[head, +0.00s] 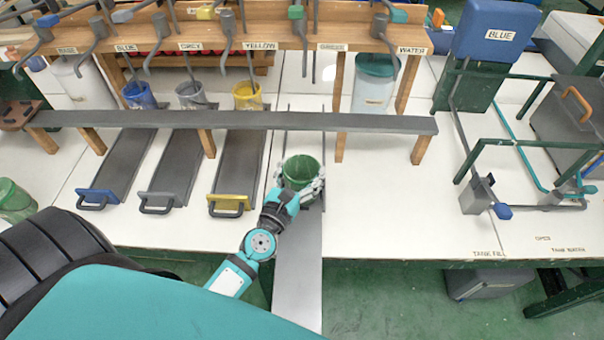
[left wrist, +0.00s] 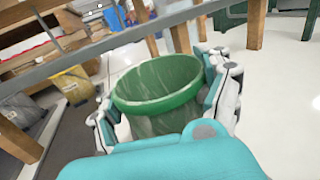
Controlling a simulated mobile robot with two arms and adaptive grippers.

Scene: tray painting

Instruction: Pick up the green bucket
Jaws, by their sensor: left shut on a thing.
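The green bucket (head: 301,170) is at the middle of the head view, in front of the long grey rail. My left gripper (head: 303,188) is shut around it, with fingers on both sides. In the left wrist view the green bucket (left wrist: 160,92) stands nearly upright between the fingers of my left gripper (left wrist: 166,105), and its inside looks empty. I cannot tell whether its bottom touches the surface below. My right gripper is not in view.
Blue (head: 139,96), grey (head: 191,95) and yellow (head: 247,97) buckets stand behind the grey rail (head: 240,119). Wooden posts hold the rail. Trays with handles lie to the left. White table (head: 375,205) is clear to the right. Another green bucket (head: 14,200) is at far left.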

